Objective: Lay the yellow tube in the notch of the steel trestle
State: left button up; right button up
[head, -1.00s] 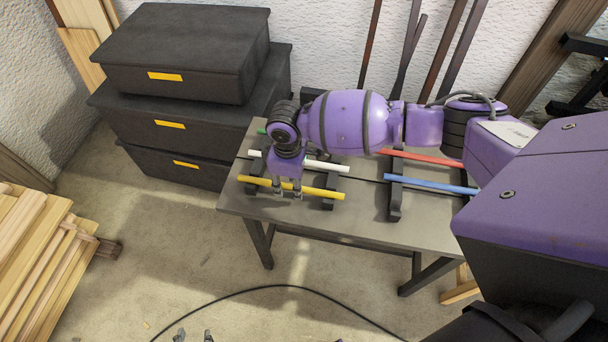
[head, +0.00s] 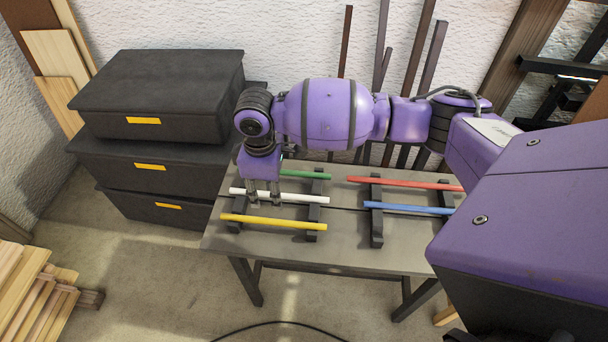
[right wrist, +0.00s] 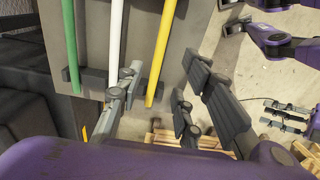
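The yellow tube (head: 290,224) lies across two dark supports at the front left of the grey table, nearest the front edge. My right gripper (head: 264,201) is open above the tubes. In the head view its fingertips overlap the white tube (head: 310,198), just behind the yellow one. In the right wrist view the yellow tube (right wrist: 163,45) runs between the spread fingers (right wrist: 160,92), with no contact visible. My left gripper (right wrist: 233,16) shows only in the right wrist view, its fingers apart. I cannot make out the steel trestle for certain.
A green tube (head: 305,175) lies behind the white one. A red tube (head: 410,184) and a blue tube (head: 405,208) rest on supports to the right. Black boxes (head: 150,150) are stacked left of the table (head: 330,257). Wooden boards (head: 30,290) lie at lower left.

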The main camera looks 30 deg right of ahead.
jog(key=s+a+f+y, duration=0.1)
jog(key=a+f, duration=0.1)
jog(key=f, duration=0.1)
jog(key=s+a+f+y, duration=0.1)
jog(key=s+a+f, duration=0.1)
jog(key=a, duration=0.1)
jog(key=s+a+f+y, duration=0.1)
jog(key=s+a+f, duration=0.1)
jog(key=f, duration=0.1)
jog(key=shift+a+f+m+t, duration=0.15)
jog(key=shift+f+m+t, duration=0.15)
jog(key=shift+m+t, duration=0.1)
jog(key=s+a+f+m+t+y, duration=0.3)
jog(key=s+a+f, duration=0.1)
jog(key=s+f, duration=0.15)
jog(key=s+d+f+m+t+h, duration=0.2)
jog(key=s+d+m, duration=0.1)
jog(key=s+d, duration=0.5)
jog(key=s+d+f+m+t+h, duration=0.2)
jog(key=s+d+f+m+h, duration=0.1)
jog(key=s+d, duration=0.5)
jog(key=shift+s+d+f+m+t+h, duration=0.3)
jog(key=shift+d+m+t, duration=0.1)
jog(key=shift+m, duration=0.1)
